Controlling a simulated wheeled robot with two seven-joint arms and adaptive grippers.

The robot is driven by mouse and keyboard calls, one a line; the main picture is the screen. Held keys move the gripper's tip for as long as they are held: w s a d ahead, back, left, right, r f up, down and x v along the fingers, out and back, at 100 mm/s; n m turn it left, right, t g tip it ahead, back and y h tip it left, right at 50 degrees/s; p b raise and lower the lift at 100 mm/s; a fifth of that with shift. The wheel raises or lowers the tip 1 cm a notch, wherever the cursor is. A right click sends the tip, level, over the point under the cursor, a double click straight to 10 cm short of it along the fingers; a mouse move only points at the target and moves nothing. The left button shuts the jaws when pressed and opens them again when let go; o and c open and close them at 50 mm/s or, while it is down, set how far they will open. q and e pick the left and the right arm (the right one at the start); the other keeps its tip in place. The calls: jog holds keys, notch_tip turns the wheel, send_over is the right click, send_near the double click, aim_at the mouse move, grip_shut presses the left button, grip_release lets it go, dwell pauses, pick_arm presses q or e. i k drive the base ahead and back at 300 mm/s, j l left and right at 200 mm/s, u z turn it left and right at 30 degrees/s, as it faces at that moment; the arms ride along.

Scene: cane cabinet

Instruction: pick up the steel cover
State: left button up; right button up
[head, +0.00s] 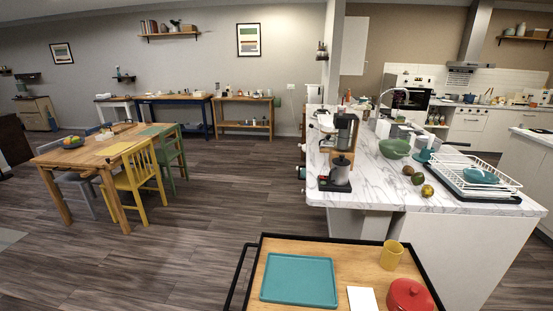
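I cannot make out a steel cover for certain in the head view. A silver pot (341,168) stands upright near the left front corner of the marble counter, below a dark coffee machine. Grey metallic items farther back on the counter are too small to tell apart. Neither of my grippers is in view.
A wooden-topped cart (345,252) stands close in front, holding a teal tray (299,280), yellow cup (391,254) and red pot (409,295). The marble counter (385,190) carries a green bowl (394,148) and white dish rack (470,172). Open floor (215,215) lies left.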

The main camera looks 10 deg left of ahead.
aim_at(319, 112)
jog(key=k+j+u, duration=0.1)
jog(key=u, duration=0.35)
jog(key=j+u, duration=0.3)
jog(key=u, duration=0.15)
jog(key=j+u, duration=0.25)
jog(key=u, duration=0.25)
jog(key=j+u, duration=0.25)
jog(key=u, duration=0.2)
jog(key=i+j+u, duration=0.1)
jog(key=u, duration=0.35)
jog(key=i+j+u, duration=0.15)
jog(key=i, duration=0.25)
jog(key=i+z, duration=0.35)
jog(key=i+j+z, duration=0.1)
jog(key=i+z, duration=1.6)
jog(key=i, duration=0.2)
jog(key=i+z, duration=0.55)
jog(key=i, duration=0.15)
